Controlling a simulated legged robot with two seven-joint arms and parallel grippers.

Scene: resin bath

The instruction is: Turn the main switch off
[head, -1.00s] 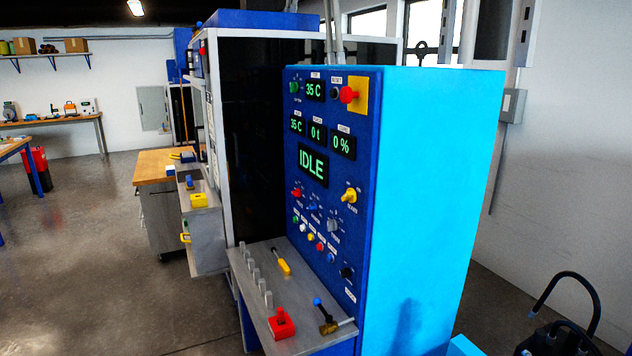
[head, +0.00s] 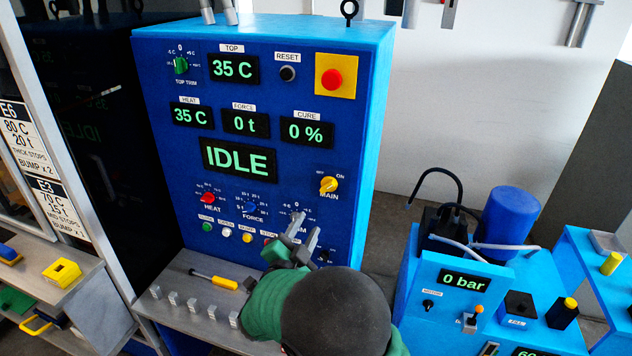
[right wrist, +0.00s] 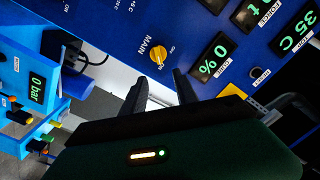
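The main switch (head: 329,185) is a yellow knob on the blue control panel (head: 150,100), with OFF and ON marks above it and the label MAIN below. I cannot tell for sure which mark it points to. My right gripper (head: 306,225) is open and empty, below and a little left of the knob in the head view. In the right wrist view the yellow knob (right wrist: 157,53) lies beyond the gap between the open fingertips (right wrist: 160,82), apart from them. My left gripper is not in view.
A red stop button (head: 334,79) on a yellow plate sits above the switch. HEAT (head: 208,197) and FORCE (head: 250,206) knobs sit to its left. A grey shelf (head: 185,285) below holds a yellow-handled tool (head: 222,282). A 0 bar unit (head: 463,281) stands to the right.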

